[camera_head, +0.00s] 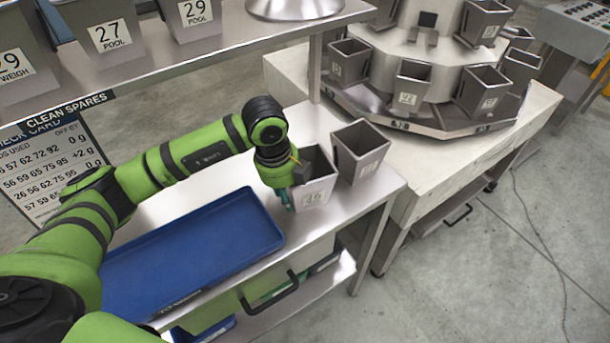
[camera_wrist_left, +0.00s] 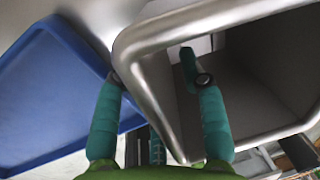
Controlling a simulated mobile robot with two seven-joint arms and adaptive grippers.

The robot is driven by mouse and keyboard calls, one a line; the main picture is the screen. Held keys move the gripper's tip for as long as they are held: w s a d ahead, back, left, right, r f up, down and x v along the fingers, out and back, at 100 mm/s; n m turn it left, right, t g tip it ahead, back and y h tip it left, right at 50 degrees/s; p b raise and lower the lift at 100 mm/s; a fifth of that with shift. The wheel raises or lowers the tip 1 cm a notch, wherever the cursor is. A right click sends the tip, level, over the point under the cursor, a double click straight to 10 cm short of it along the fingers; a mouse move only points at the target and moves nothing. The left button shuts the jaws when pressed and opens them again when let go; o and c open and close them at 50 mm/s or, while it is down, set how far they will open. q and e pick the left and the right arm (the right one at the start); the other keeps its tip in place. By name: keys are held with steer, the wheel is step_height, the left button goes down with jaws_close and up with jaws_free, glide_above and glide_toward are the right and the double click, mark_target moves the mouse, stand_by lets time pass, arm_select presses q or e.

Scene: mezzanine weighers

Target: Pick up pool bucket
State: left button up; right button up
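A grey metal bucket (camera_head: 318,190) with a white label stands upright on the steel bench; its label is too small to read surely. My left gripper (camera_head: 290,188) is at its left wall. In the left wrist view my left gripper (camera_wrist_left: 157,78) straddles the rim of this bucket (camera_wrist_left: 240,100): one teal finger is inside, the other outside. The fingers are spread wider than the wall. On the upper shelf stand a bucket labelled "27 POOL" (camera_head: 106,38) and one labelled "29 POOL" (camera_head: 194,16). My right gripper does not show.
A second grey bucket (camera_head: 360,152) stands close on the right. A blue tray (camera_head: 195,248) lies left on the bench (camera_head: 385,185). The upper shelf (camera_head: 240,42) runs behind the arm. A round weigher with several buckets (camera_head: 410,90) stands back right.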

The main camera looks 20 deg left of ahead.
arm_select(q)
steer(key=shift+w+f, duration=0.25)
steer(key=shift+f, duration=0.05)
steer(key=shift+s+r, duration=0.1)
jaws_close()
steer(key=shift+r, duration=0.1)
